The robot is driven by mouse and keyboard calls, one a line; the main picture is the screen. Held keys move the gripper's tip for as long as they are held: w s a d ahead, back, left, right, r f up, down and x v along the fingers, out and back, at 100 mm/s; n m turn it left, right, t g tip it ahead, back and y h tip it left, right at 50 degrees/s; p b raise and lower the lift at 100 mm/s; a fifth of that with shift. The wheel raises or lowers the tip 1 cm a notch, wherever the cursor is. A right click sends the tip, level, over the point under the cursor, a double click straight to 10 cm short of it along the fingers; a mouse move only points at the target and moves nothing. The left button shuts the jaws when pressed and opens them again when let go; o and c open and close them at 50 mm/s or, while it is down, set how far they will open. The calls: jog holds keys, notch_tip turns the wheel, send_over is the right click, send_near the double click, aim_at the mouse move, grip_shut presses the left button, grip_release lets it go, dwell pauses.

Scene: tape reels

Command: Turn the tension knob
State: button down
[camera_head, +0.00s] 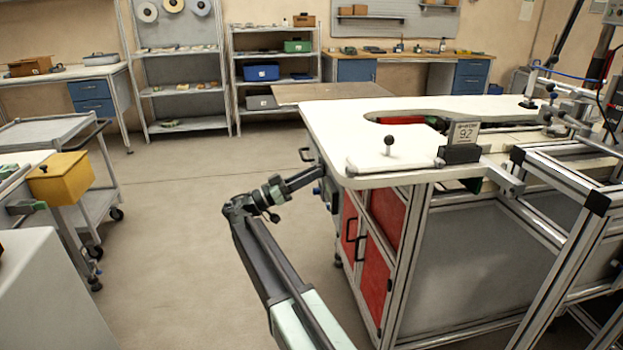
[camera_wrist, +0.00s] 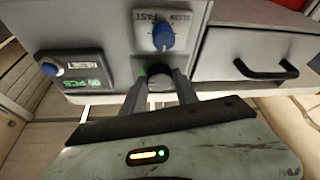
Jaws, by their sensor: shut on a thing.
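In the wrist view, a dark round knob (camera_wrist: 158,82) sticks out low on a grey panel. My gripper (camera_wrist: 160,88) is shut on this knob, one finger on each side. The fingers hide part of it, and no label for it can be read. A blue knob (camera_wrist: 163,37) with a SLOW/FAST label sits just above, clear of the fingers. In the head view, my gripper (camera_head: 318,172) reaches the side of the white-topped bench (camera_head: 330,115). The knob cannot be made out there.
A black box marked RESET (camera_wrist: 70,70) with a green display is left of the knob. A grey drawer (camera_wrist: 240,55) with a black handle (camera_wrist: 266,72) is to the right. Red doors (camera_head: 373,277) lie under the bench. The floor (camera_head: 180,215) left of my arm is clear.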

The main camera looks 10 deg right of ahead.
jog(key=shift+w+m+g, duration=0.1)
jog(key=shift+m+g, duration=0.8)
jog(key=shift+m, duration=0.75)
jog(key=shift+w+m+g, duration=0.1)
jog(key=shift+m+g, duration=0.8)
jog(key=shift+m, duration=0.75)
jog(key=c, duration=0.9)
grip_release()
jog(key=shift+c, duration=0.2)
jog(key=b+v, duration=0.3)
jog(key=v, duration=0.5)
jog(key=shift+f, duration=0.1)
